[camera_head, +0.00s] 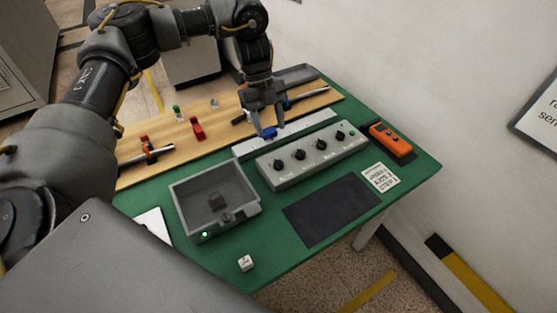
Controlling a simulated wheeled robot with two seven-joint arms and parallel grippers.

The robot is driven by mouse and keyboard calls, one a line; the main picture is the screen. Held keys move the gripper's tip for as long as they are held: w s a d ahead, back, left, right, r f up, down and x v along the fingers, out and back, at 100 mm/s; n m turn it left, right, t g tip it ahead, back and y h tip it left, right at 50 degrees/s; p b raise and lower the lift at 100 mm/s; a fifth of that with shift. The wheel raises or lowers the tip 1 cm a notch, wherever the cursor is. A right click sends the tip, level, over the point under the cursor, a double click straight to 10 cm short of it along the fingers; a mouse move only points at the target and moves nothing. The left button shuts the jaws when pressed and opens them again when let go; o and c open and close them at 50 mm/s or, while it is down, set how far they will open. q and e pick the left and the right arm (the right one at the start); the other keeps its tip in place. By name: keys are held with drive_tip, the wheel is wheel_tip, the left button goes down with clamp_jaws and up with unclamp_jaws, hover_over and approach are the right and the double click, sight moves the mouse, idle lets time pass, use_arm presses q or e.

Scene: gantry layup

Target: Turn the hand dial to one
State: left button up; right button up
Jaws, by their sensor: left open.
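A grey control box (312,158) stands on the green table, with a row of black dials on its top face. The dials run from the near-left one (278,166) through the second (300,154) and third (321,144) to the far-right one (340,135). The labels are too small to read, so I cannot tell which is the hand dial or where it points. My left gripper (277,119) is open and empty, pointing down with blue fingertips, above the white strip behind the box. It appears apart from the dials. My right gripper is out of view.
A grey open tray (178,198) with a green light stands left of the box. An orange handheld device (390,138) lies to the right. A dark mat (330,208) and a small white cube (245,263) lie in front.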

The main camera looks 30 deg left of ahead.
sight(278, 162)
use_arm(q)
drive_tip(key=x, duration=1)
drive_tip(key=shift+s+f, duration=0.1)
drive_tip(key=shift+f, duration=0.2)
drive_tip(key=shift+c, duration=0.4)
drive_tip(key=c, duration=0.9)
drive_tip(key=shift+s+r+n+p, duration=0.1)
drive_tip(key=shift+r+n+p, duration=0.1)
drive_tip(key=shift+n+p, duration=0.55)
drive_tip(key=n+t+p, duration=0.1)
drive_tip(key=n+p, duration=0.2)
drive_tip(key=p, duration=0.1)
drive_tip(key=n+t+p, duration=0.1)
drive_tip(key=n+p, duration=0.2)
drive_tip(key=p, duration=0.1)
drive_tip(key=shift+s+t, duration=0.2)
drive_tip(key=shift+t, duration=0.1)
drive_tip(key=shift+f+n+t+p, duration=0.2)
drive_tip(key=shift+n+t+p, duration=0.2)
drive_tip(key=shift+n+p, duration=0.5)
